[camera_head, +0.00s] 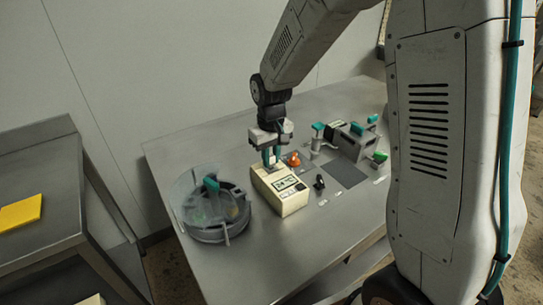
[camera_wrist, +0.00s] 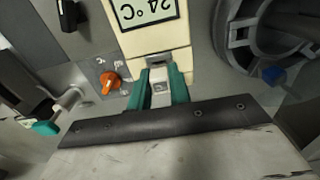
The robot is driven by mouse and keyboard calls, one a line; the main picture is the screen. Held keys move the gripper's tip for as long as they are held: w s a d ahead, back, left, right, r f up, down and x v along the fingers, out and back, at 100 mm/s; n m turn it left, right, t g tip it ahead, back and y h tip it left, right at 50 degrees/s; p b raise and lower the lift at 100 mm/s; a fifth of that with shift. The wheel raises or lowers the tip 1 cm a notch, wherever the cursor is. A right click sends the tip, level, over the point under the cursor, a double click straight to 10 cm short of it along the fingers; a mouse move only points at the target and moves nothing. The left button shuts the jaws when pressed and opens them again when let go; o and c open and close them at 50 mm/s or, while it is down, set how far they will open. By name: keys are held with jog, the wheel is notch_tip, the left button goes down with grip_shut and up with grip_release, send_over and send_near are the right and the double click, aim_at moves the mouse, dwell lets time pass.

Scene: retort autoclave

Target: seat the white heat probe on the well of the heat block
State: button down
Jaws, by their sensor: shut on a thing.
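The heat block (camera_head: 283,193) is a cream box with a display on its top, standing on the steel table. In the wrist view it (camera_wrist: 148,42) shows at the top centre, with its display reading 24 °C. My gripper (camera_head: 270,160) points down at the block's rear end. In the wrist view its teal fingers (camera_wrist: 160,84) are shut on a small pale piece, the white heat probe (camera_wrist: 160,88).
A round clear-walled vessel (camera_head: 188,212) with a teal handle stands left of the block. An orange knob (camera_head: 293,160) and a black knob (camera_head: 319,183) are to its right. A grey device (camera_head: 348,143) with teal handles and a dark mat (camera_head: 346,175) lie farther right.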

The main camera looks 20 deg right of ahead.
jog(key=shift+f, duration=0.6)
dwell(0.8)
jog(key=c, duration=0.8)
grip_release()
jog(key=shift+r, duration=0.15)
jog(key=shift+r, duration=3.4)
jog(key=shift+s, duration=0.15)
